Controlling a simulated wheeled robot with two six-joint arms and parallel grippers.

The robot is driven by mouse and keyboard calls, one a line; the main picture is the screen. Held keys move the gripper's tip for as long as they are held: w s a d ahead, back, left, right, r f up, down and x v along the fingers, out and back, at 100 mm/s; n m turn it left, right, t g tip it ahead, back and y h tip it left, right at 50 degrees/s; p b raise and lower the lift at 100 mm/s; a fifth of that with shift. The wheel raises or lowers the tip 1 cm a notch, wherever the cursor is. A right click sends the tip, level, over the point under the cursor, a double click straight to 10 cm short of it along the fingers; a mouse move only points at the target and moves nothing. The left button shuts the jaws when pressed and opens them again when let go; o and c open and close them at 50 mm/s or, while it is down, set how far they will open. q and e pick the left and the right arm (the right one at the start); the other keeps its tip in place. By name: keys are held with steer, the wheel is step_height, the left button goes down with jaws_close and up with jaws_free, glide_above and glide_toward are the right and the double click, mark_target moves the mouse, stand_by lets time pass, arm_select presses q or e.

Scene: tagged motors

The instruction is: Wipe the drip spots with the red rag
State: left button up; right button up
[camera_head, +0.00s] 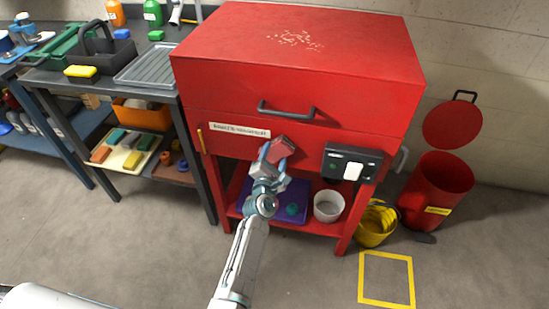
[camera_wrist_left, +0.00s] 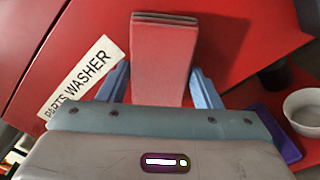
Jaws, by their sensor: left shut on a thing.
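The red rag (camera_head: 282,148) is a folded block in my left gripper (camera_head: 272,157). In the left wrist view the rag (camera_wrist_left: 161,65) stands between the two blue-grey fingers, which are shut on it. My left gripper is in front of the red parts washer (camera_head: 235,85), below its dark handle and right of its white label. A patch of pale tan specks (camera_head: 295,39) lies on top of the washer's lid, well above and behind the gripper. I cannot tell for sure that these are the drip spots. My right gripper is not in view.
A black control box (camera_head: 352,163) sticks out from the washer's front at right. The shelf below holds a purple tray (camera_head: 262,211) and a white bowl (camera_head: 328,206). A yellow bucket (camera_head: 375,226) and an open red bin (camera_head: 436,188) stand at right. The near floor is mostly clear.

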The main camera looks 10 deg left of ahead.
arm_select(q)
steer(key=shift+w+a+r+p, duration=0.1)
steer(key=shift+a+r+p, duration=0.1)
steer(key=shift+a, duration=1.65)
steer(key=shift+w+a+r+p, duration=0.1)
steer(key=shift+a+p, duration=0.1)
steer(key=shift+a, duration=1.65)
steer(key=shift+s, duration=0.15)
steer(key=shift+s, duration=2.9)
steer(key=s, duration=0.3)
steer(key=shift+a, duration=0.1)
